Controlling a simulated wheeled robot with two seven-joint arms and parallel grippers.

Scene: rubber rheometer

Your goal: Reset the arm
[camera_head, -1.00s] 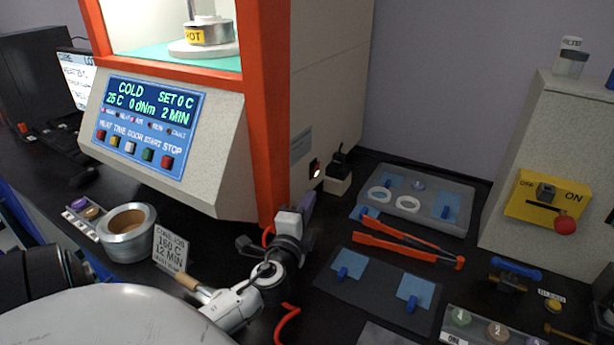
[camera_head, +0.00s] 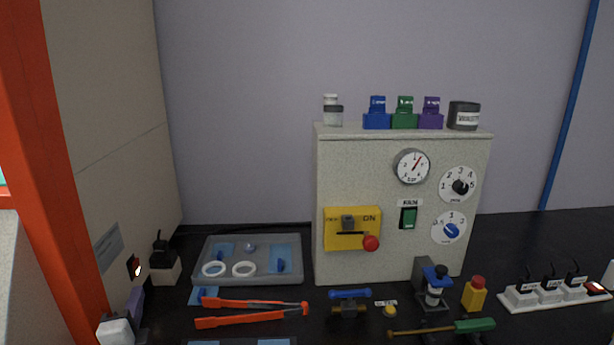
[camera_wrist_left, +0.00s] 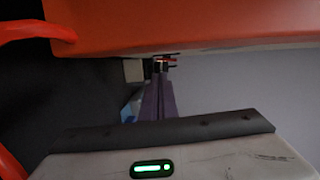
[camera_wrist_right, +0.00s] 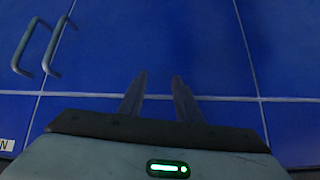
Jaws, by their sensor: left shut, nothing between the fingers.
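My left gripper (camera_head: 136,296) shows at the lower left of the head view, beside the machine's orange pillar. Its purple-grey fingers also show in the left wrist view (camera_wrist_left: 159,88); they are shut with nothing between them and point toward a small dark block with a red-lit switch (camera_head: 135,267) on the machine's side. I cannot tell whether they touch it. My right gripper (camera_wrist_right: 160,76) shows only in the right wrist view. Its two fingers stand apart, empty, in front of blue cabinet doors (camera_wrist_right: 160,40).
The orange pillar (camera_head: 45,150) stands close by my left arm. A grey tray (camera_head: 290,245) with white rings, orange tongs (camera_head: 250,312) and a control box (camera_head: 335,180) with a yellow lever panel (camera_head: 340,240) lie to the right. A power strip (camera_head: 555,297) is at far right.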

